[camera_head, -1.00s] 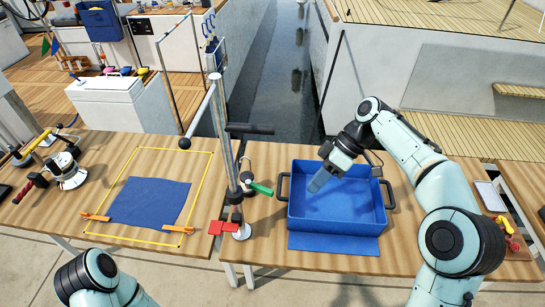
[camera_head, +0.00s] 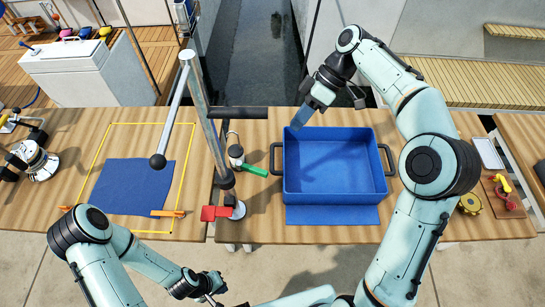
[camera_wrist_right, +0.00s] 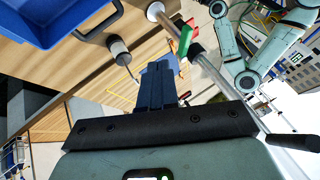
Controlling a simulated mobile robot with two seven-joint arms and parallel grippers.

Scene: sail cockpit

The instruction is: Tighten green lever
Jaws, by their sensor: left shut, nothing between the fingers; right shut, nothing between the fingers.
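The green lever (camera_head: 255,171) sticks out to the right from the fitting beside the metal post, left of the blue bin. It also shows near the top of the right wrist view (camera_wrist_right: 185,41). My right gripper (camera_head: 297,124) is shut and empty above the blue bin's back left corner, right of and behind the green lever, apart from it. Its closed dark fingers show in the right wrist view (camera_wrist_right: 157,84). My left gripper (camera_head: 212,297) is low at the front, in front of the table and left of the bottom middle, well apart from the lever.
The metal post (camera_head: 205,115) with a black bar handle (camera_head: 238,112) stands left of the lever. A red lever (camera_head: 215,213) is at its foot. The blue bin (camera_head: 338,200) is to the right. A blue cloth (camera_head: 128,187) lies inside a yellow frame (camera_head: 176,165).

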